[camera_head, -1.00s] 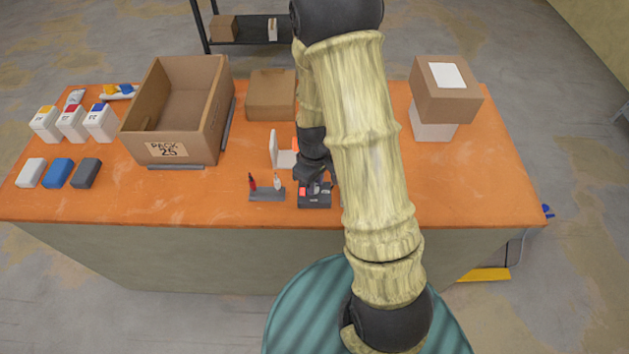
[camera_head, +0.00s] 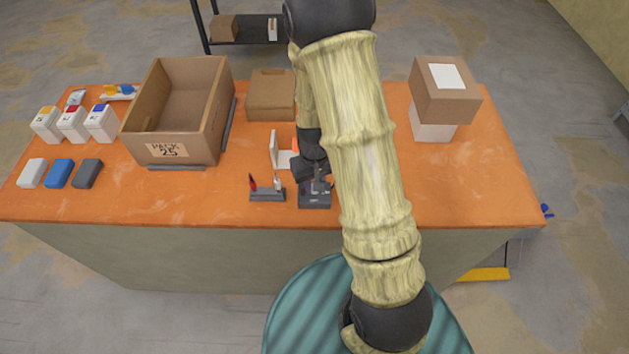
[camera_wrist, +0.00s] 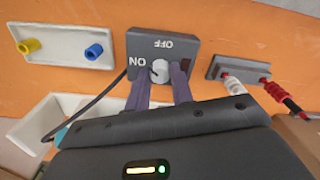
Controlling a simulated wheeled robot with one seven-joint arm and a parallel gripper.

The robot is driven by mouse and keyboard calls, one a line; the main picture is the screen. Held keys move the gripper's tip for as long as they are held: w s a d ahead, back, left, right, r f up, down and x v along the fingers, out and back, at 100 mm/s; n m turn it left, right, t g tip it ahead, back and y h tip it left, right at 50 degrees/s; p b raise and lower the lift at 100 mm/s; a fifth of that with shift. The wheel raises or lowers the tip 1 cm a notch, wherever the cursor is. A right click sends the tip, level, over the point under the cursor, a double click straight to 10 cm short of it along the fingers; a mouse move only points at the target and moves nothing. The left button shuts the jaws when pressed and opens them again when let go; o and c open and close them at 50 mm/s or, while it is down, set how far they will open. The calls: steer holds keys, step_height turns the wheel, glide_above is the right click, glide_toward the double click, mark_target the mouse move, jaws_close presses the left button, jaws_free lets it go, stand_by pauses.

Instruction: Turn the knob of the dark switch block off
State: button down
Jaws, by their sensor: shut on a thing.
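The dark switch block (camera_head: 314,201) sits near the table's front edge, partly covered by my gripper (camera_head: 318,185). In the wrist view the block (camera_wrist: 145,44) has a pale round knob (camera_wrist: 160,71), an ON label on its left and an OFF label, upside down, at the top. A small dark red window (camera_wrist: 186,67) on the block looks unlit. My gripper (camera_wrist: 160,76) has one finger on each side of the knob and is shut on it. The knob's pointer cannot be made out.
A grey holder (camera_head: 267,195) with red and white probes stands just left of the block. A white tray (camera_wrist: 66,60) with yellow and blue plugs lies on the block's other side. An open carton (camera_head: 180,155) stands further left. The front right tabletop is clear.

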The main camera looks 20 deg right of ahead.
steer(key=m+p, duration=0.1)
steer(key=m, duration=0.5)
steer(key=shift+r+m, duration=0.1)
steer(key=shift+m, duration=0.2)
steer(key=m+p, duration=0.1)
steer(key=m, duration=0.4)
steer(key=shift+w, duration=0.1)
steer(key=c, duration=1.2)
jaws_free()
step_height(320, 180, up, 17)
steer(key=p, duration=0.2)
steer(key=shift+r, duration=0.15)
